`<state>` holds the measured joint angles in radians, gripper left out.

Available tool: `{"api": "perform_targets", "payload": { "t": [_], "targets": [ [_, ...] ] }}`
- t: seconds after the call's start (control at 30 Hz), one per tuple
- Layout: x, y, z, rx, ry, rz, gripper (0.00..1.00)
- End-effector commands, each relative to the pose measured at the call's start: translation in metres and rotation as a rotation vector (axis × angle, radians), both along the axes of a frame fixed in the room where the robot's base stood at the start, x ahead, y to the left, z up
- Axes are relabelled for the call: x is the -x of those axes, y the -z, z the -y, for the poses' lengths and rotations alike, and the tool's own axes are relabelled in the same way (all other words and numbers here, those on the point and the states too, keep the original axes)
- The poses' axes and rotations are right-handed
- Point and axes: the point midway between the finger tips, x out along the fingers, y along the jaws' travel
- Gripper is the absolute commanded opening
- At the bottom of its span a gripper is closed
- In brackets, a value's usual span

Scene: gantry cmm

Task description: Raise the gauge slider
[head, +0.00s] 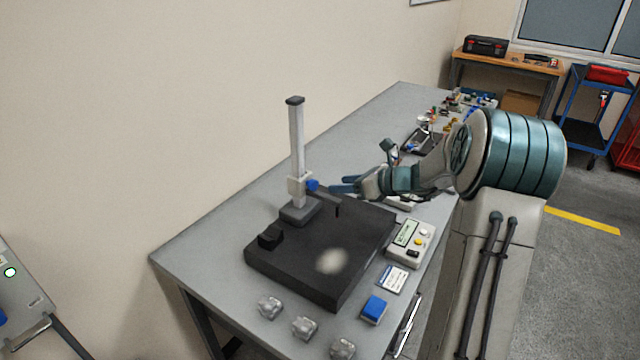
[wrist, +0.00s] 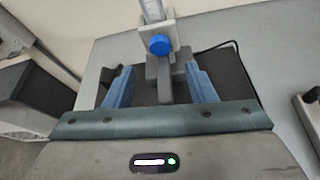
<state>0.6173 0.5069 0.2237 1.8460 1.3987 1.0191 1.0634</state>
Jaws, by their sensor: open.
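The height gauge stands on a black plate (head: 290,260), with an upright light column (head: 297,140) on a grey foot. The gauge slider (head: 298,186) is a pale block low on the column, with a blue knob (head: 313,185) and a dark arm reaching right. My gripper (head: 336,185) is just right of the slider in the head view. In the wrist view, the slider (wrist: 174,38) and its blue knob (wrist: 159,45) are ahead, between and beyond the two blue fingers of my gripper (wrist: 158,84). The fingers are open and hold nothing. A dark block below the knob lies between them.
A gauge readout box (head: 410,241) and a blue block (head: 374,309) lie right of the plate. A small black block (head: 270,237) sits on the plate. Several small parts crowd the far end of the grey table (head: 215,240).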

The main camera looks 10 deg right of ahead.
Motion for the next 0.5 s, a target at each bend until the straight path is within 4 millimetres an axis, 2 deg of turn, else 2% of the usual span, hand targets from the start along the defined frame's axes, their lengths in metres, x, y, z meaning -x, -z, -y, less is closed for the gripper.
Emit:
{"api": "perform_targets", "payload": {
  "t": [0.2,0.5],
  "targets": [
    [-0.028,0.017,-0.033,0.000,-0.004,-0.001,0.51],
    [-0.048,0.029,-0.055,0.002,-0.002,0.001,0.51]
  ]
}}
